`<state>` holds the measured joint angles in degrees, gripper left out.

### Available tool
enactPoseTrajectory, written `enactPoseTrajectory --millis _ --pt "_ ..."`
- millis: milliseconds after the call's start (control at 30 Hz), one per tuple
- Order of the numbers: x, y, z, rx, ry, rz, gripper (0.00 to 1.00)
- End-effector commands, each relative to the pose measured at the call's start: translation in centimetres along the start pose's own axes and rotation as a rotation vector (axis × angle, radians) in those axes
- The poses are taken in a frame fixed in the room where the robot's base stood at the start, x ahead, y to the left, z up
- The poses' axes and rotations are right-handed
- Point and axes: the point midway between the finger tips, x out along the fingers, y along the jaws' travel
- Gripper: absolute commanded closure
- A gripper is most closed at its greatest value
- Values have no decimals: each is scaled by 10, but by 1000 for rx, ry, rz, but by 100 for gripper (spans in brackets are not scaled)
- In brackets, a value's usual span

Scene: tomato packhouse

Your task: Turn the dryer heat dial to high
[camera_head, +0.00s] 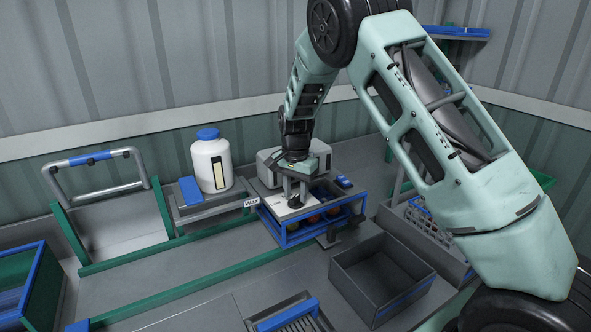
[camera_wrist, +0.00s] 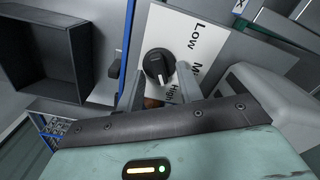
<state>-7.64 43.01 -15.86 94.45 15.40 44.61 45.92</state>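The heat dial (camera_wrist: 157,63) is a round black knob with a pale pointer line, on a white panel (camera_wrist: 160,22) lettered Low, a partly hidden M word, and High. The pointer faces down in the wrist view, towards the High lettering. My gripper (camera_wrist: 160,71) is open, with one finger on each side of the dial and visible gaps between. The fingers partly cover the lettering. In the head view, my gripper (camera_head: 294,190) points down over the white panel (camera_head: 278,208) on top of the blue-framed dryer (camera_head: 290,239); the dial (camera_head: 295,202) is small and partly hidden there.
A grey box (camera_head: 268,168) stands behind the dryer. A white blue-capped bottle (camera_head: 211,163) stands on a raised stand to the left, near a wax label (camera_head: 251,202). An empty dark bin (camera_head: 358,293) stands in front right.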

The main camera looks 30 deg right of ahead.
Motion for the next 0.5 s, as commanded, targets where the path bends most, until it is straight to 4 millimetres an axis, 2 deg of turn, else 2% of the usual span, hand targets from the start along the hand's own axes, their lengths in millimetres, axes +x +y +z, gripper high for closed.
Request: enactPoseTrajectory --millis 167,500 --pt "-29 -1 0 -1 4 -6 64" --pt "-109 -1 0 0 4 -7 64"
